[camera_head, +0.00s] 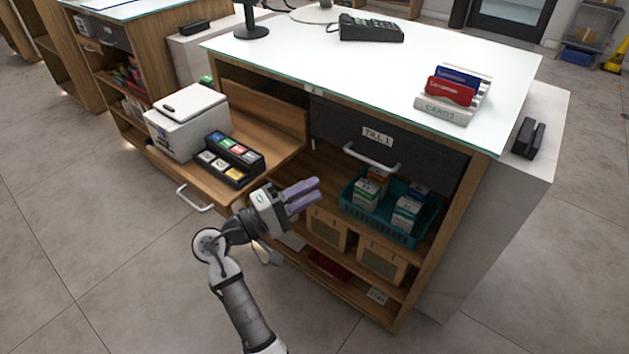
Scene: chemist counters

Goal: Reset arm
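My arm reaches up from the bottom of the picture, bent at its elbow joint. My gripper (318,189) is in front of the counter's open shelves, with its two purple fingers pointing right. The gripper appears left of the teal basket (391,231) and right of the black tray of small boxes (229,159). Its distance from the shelf front is hard to judge.
A pull-out wooden shelf with a handle (195,198) juts out at left, carrying a white printer (188,121). The till drawer (387,141) is above the basket. The glass counter top holds a card terminal (371,28) and card rack (454,95). Floor at lower left is clear.

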